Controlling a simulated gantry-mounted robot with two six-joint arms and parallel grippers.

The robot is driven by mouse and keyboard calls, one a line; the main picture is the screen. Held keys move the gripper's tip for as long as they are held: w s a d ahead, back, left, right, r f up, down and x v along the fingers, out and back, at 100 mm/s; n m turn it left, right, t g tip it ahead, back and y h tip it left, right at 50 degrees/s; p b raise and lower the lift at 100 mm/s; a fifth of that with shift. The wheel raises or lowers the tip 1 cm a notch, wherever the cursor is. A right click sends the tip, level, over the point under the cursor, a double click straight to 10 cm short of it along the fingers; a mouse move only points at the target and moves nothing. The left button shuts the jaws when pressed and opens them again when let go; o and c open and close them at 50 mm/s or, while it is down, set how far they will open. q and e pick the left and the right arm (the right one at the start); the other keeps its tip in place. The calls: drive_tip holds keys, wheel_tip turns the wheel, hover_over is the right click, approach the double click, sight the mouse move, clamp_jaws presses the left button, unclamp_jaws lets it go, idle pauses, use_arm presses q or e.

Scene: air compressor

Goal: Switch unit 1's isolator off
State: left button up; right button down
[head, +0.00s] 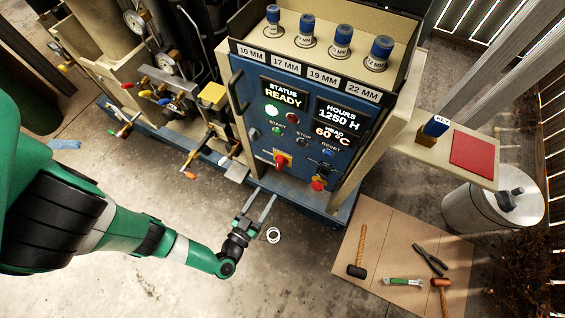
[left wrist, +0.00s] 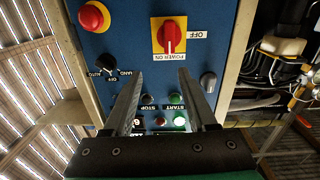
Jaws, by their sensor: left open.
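The isolator (head: 282,160) is a red rotary handle on a yellow plate, low on the blue control panel of the compressor. In the left wrist view, the isolator (left wrist: 170,37) has its handle lying along the picture's vertical, in line with the POWER ON label (left wrist: 176,56). The OFF label (left wrist: 200,35) is to the right of the plate. My left gripper (head: 262,203) is open and empty below the panel, its fingers pointing towards it. In the left wrist view, the left gripper's fingers (left wrist: 159,76) stand apart from the handle. My right gripper is not in view.
A red mushroom button (left wrist: 94,17) and a black HAND-OFF-AUTO selector (left wrist: 107,65) sit beside the isolator. The status display (head: 285,95) reads READY. Red-handled valves and pipes crowd the left. A tool mat (head: 385,235) lies on the floor at right.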

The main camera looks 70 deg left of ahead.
sight(278, 165)
use_arm(q)
drive_tip(key=b+x, duration=0.1)
drive_tip(key=x, duration=0.2)
drive_tip(key=a+b+x, duration=0.1)
drive_tip(key=x, duration=0.3)
drive_tip(key=s+b+x, duration=0.1)
drive_tip(key=b+x, duration=0.1)
drive_tip(key=x, duration=0.2)
drive_tip(key=shift+w+a+f, duration=0.1)
drive_tip(key=shift+a+f, duration=0.2)
drive_tip(key=shift+a, duration=0.1)
clamp_jaws()
